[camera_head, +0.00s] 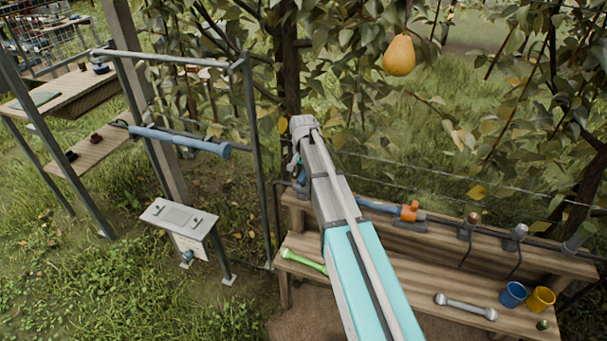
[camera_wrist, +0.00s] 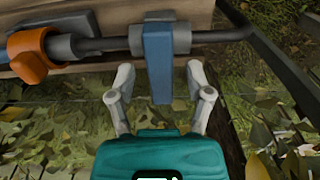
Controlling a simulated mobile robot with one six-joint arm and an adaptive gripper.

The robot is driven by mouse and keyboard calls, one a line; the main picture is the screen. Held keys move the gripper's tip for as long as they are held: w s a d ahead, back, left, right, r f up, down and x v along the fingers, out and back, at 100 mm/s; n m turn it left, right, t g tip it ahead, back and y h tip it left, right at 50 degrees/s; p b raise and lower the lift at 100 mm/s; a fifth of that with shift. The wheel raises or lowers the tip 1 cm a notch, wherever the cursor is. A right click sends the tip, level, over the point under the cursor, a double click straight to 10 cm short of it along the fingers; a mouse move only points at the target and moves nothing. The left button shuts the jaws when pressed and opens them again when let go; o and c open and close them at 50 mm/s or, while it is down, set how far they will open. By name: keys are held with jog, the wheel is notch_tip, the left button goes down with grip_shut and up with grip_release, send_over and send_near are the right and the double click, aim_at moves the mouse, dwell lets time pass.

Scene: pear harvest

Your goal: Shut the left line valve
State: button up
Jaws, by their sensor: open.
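In the wrist view, a blue flat lever (camera_wrist: 158,62) hangs from a grey valve body (camera_wrist: 181,38) on a dark pipe (camera_wrist: 110,44). It points straight across the pipe toward my gripper. My gripper (camera_wrist: 160,72) is open, with one grey finger on each side of the lever and visible gaps to both. The lever is not held. In the head view my arm reaches to the left end of the bench and hides most of the valve. Only a small blue patch shows beside my wrist, and I cannot tell if it is the lever.
An orange fitting (camera_head: 409,211) sits on the pipe to the right. The wooden bench (camera_head: 430,275) holds a green tool (camera_head: 303,261), a wrench (camera_head: 466,307), a blue cup (camera_head: 513,294) and a yellow cup (camera_head: 541,300). A metal post (camera_head: 258,160) stands close left of my arm.

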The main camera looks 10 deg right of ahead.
aim_at(303, 174)
jog(key=shift+n, duration=0.4)
jog(key=n, duration=0.8)
jog(key=shift+n, duration=0.3)
jog(key=n, duration=0.8)
jog(key=shift+n, duration=0.4)
notch_tip(303, 174, up, 14)
jog(key=p, duration=1.4)
jog(key=s+d+f+m+b, duration=0.1)
jog(key=s+f+m+b, duration=1.1)
jog(key=s+f+b, duration=1)
jog(key=shift+s+d+f+b, duration=0.25)
jog(key=shift+s+f+b, duration=0.05)
jog(key=shift+s, duration=1.75)
jog(key=shift+r, duration=0.1)
